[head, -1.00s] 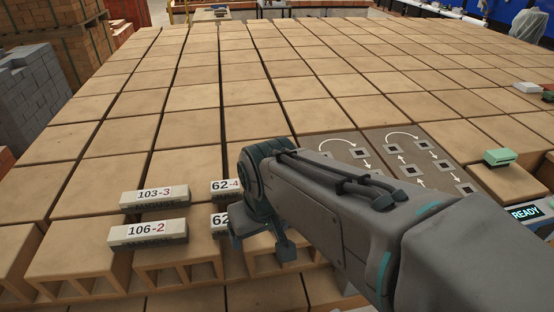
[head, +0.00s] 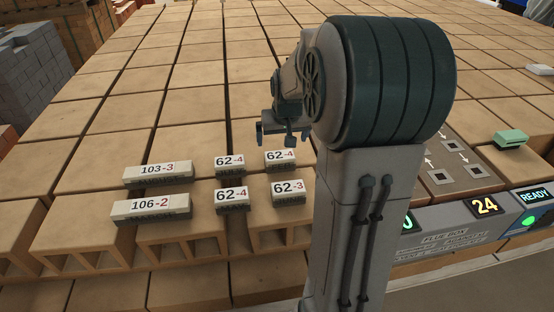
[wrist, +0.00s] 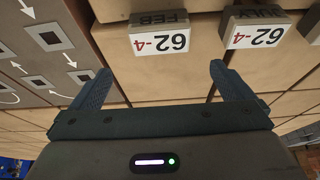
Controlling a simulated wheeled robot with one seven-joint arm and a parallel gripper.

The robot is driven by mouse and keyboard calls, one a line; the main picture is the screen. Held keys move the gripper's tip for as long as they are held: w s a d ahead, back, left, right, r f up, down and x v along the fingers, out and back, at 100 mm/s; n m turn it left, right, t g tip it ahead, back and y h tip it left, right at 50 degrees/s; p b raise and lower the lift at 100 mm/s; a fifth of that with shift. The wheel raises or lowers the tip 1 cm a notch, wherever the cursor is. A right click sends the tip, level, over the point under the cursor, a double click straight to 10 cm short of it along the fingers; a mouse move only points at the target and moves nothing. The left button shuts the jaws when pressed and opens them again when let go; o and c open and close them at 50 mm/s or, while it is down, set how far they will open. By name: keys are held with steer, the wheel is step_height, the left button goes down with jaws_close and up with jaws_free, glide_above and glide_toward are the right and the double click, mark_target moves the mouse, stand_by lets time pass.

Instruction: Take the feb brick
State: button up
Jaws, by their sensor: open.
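The feb brick, a small block with a white face marked 62-4 and FEB on its darker side, shows upside down in the wrist view (wrist: 160,40). In the head view it appears to be the right-hand back 62-4 block (head: 280,159), though the month is too small to read there. My gripper (wrist: 160,70) is open and empty, with the feb brick beyond its fingertips, roughly centred between them and apart from them. In the head view my gripper (head: 283,138) hangs just behind that block.
A similar 62-4 block marked JULY (wrist: 258,30) stands beside it. Nearby are another 62-4 block (head: 231,198), a 62-3 block (head: 288,190) and longer 103-3 (head: 158,172) and 106-2 (head: 150,207) blocks. A panel with arrows (head: 450,160) lies right. The tan surface behind is clear.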

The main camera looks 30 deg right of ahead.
mark_target(280, 155)
steer(key=x, duration=0.5)
steer(key=shift+f, duration=0.15)
steer(key=shift+p+x, duration=0.4)
steer(key=shift+x, duration=2.2)
steer(key=shift+s+a, duration=0.1)
steer(key=shift+s, duration=0.1)
steer(key=shift+c, duration=0.3)
steer(key=c, duration=1)
steer(key=shift+c, duration=0.6)
